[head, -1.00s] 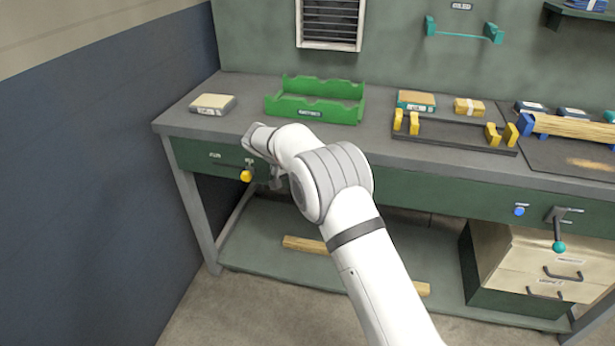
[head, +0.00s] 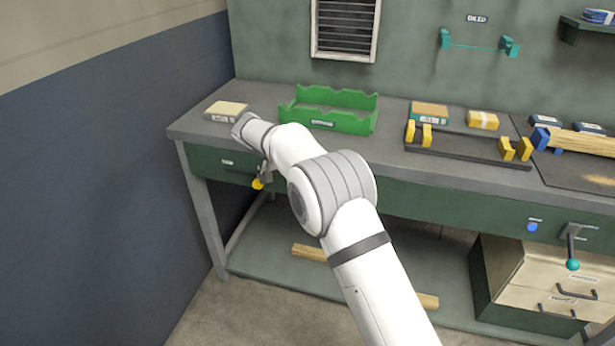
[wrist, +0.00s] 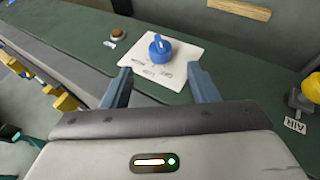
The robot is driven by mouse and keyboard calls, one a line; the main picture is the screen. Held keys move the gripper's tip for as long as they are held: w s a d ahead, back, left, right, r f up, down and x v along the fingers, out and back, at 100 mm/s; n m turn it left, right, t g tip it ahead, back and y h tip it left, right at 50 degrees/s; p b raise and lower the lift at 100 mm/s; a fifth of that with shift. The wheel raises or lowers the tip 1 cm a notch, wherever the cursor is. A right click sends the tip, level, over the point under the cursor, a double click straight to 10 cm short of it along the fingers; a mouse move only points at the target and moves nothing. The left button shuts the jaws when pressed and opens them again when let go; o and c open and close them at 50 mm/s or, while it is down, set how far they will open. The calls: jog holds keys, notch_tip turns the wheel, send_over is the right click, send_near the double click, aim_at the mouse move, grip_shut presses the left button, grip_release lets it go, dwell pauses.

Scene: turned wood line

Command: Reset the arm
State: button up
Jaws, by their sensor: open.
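My gripper (wrist: 160,72) is open, with its two blue-grey fingers apart and nothing held between them. In the wrist view a blue knob (wrist: 160,48) on a white marked plate (wrist: 140,66) lies beyond the fingers, in line with the gap, on a green panel. I cannot tell how far off it is. The fingers are mostly hidden there by my wrist.
The workbench (head: 460,178) carries a green cradle (head: 345,122), a pale block (head: 224,110) and a black rack with yellow posts (head: 465,148). A teal-tipped lever (head: 572,264) sticks out at the right front. A wall stands left. An AIR label (wrist: 295,126) shows in the wrist view.

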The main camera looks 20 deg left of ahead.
dwell(0.3)
jog(key=s+d+r+g+y+p, duration=0.1)
jog(key=s+d+r+p, duration=0.25)
jog(key=d+r, duration=0.65)
jog(key=s+d+r+g+y+p, duration=0.15)
jog(key=s+d+r, duration=0.35)
jog(key=d, duration=0.9)
jog(key=s+d+r+y+p, duration=0.1)
jog(key=s+d, duration=0.4)
jog(key=s, duration=0.3)
jog(key=s+d+r+m+y+p, duration=0.1)
jog(key=s+d+p, duration=0.1)
jog(key=s+d, duration=0.3)
jog(key=s+d+r+y+p, duration=0.1)
jog(key=s+d, duration=0.4)
jog(key=s, duration=0.6)
jog(key=shift+s+d+m+p, duration=0.3)
jog(key=shift+s+p, duration=0.1)
jog(key=shift+p, duration=0.15)
jog(key=shift+a+y, duration=0.1)
jog(key=shift+y, duration=0.15)
jog(key=shift+c, duration=0.5)
